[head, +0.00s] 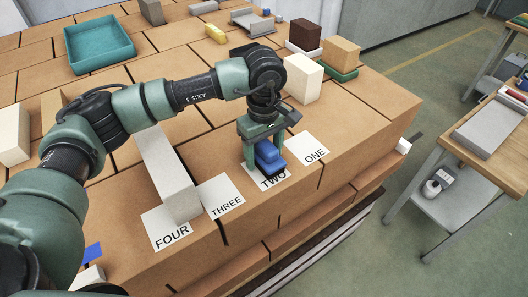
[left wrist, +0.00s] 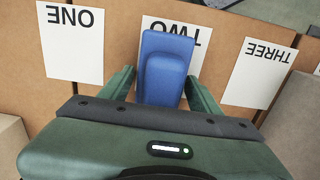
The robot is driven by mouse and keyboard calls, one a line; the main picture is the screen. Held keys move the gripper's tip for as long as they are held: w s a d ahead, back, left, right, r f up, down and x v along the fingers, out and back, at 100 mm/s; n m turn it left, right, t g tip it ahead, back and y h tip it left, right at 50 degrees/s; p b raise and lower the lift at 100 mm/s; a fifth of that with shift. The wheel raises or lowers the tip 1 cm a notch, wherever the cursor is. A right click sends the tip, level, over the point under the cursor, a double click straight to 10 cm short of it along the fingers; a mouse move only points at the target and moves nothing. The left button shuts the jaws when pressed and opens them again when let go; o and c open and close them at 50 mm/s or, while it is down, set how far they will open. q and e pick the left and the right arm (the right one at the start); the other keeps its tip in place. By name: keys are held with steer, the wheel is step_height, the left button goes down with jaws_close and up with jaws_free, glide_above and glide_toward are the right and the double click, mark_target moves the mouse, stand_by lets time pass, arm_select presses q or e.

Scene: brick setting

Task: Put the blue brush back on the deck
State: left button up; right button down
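The blue brush (head: 268,156) is at the card marked TWO (head: 268,182), near the front edge of the brown brick surface. My left gripper (head: 262,142) points down over the brush, with a finger on each side. In the left wrist view the brush (left wrist: 165,70) lies between the two fingers of the gripper (left wrist: 162,85) and covers part of the card. The fingers are very close to its sides; I cannot tell whether they press on it. Its underside is hidden, so I cannot tell whether it touches the card. My right gripper is not in view.
Cards ONE (head: 308,148), THREE (head: 222,196) and FOUR (head: 166,228) lie nearby. A long pale block (head: 166,172) stands left of the gripper. A white block (head: 302,78) is behind right. A teal tray (head: 98,44) stands farther back. A side table (head: 440,140) is at right.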

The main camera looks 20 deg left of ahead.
mark_target(264, 142)
arm_select(q)
steer(key=shift+r, duration=0.1)
steer(key=shift+r+p, duration=0.2)
steer(key=shift+p, duration=0.1)
step_height(264, 142, up, 10)
steer(key=b, duration=0.4)
steer(key=shift+r+b, duration=0.2)
steer(key=shift+b, duration=0.2)
steer(key=shift+r, duration=0.7)
